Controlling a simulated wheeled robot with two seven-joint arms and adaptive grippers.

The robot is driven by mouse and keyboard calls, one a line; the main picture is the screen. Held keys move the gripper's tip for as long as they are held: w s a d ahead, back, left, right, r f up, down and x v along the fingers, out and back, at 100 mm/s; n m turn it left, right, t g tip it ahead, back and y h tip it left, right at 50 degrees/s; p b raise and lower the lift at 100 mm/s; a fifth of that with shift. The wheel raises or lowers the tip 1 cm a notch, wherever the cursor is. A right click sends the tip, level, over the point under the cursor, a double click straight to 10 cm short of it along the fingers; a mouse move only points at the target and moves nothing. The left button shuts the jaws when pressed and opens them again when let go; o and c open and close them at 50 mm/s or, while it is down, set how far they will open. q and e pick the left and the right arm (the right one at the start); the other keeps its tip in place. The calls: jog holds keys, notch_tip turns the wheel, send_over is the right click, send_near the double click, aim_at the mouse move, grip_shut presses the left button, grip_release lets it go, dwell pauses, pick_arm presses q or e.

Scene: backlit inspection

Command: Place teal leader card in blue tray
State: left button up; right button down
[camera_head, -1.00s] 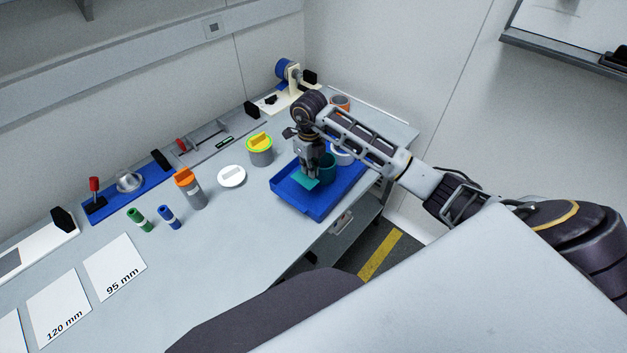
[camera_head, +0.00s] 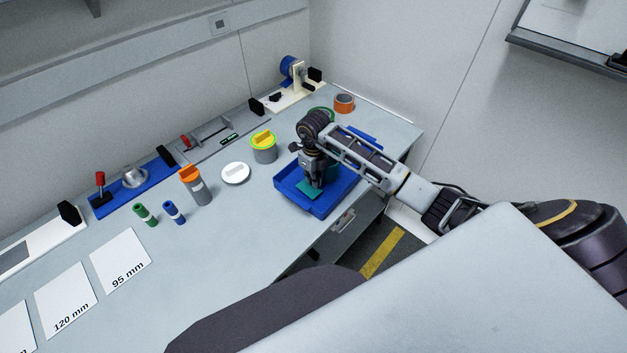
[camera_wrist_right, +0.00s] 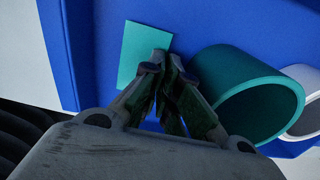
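The teal leader card (camera_head: 309,195) is at the blue tray (camera_head: 318,208), over its floor near the front left part. It shows face-on in the right wrist view (camera_wrist_right: 138,48), with its lower right corner hidden behind the fingertips. My right gripper (camera_head: 316,184) points down into the tray. Its fingertips (camera_wrist_right: 163,65) are together at the card's edge, and it looks shut on the card. I cannot tell whether the card touches the tray floor. My left gripper is out of view.
A teal roll (camera_wrist_right: 250,95) lies right of the fingers in the wrist view, with a white roll (camera_wrist_right: 304,100) beyond it. A grey canister with a yellow top (camera_head: 264,153) and a white disc (camera_head: 235,173) stand left of the tray. The table's front edge is close.

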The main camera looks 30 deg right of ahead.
jog(key=shift+f, duration=0.55)
jog(key=shift+f, duration=0.15)
jog(key=c, duration=1.9)
grip_release()
